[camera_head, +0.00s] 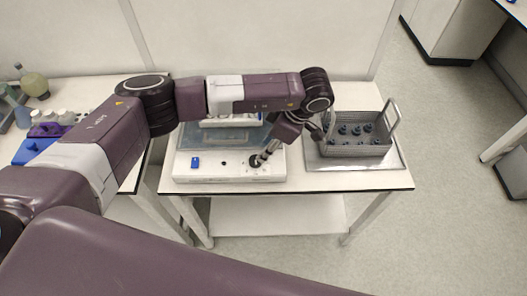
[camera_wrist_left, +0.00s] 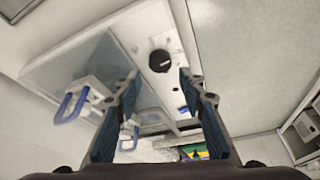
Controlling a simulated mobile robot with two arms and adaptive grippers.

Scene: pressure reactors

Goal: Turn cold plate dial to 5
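The cold plate (camera_head: 230,172) is a white box on the small white table, with a front panel that carries a blue switch (camera_head: 195,162) and a small dark knob. My left gripper (camera_head: 262,157) reaches down to the right part of this panel and partly hides it. In the left wrist view a round black dial (camera_wrist_left: 160,61) with a light mark sits on the white panel. My left gripper (camera_wrist_left: 158,75) is open there, with one finger on each side of the view. The dial shows in the gap just past the fingertips, and nothing is held. My right gripper is out of view.
A grey wire basket (camera_head: 358,150) with several dark-capped vessels stands on a tray right of the cold plate. Blue handles (camera_wrist_left: 70,106) show in the wrist view. A side table with flasks (camera_head: 34,82) is at the left. The tabletop front edge is close.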

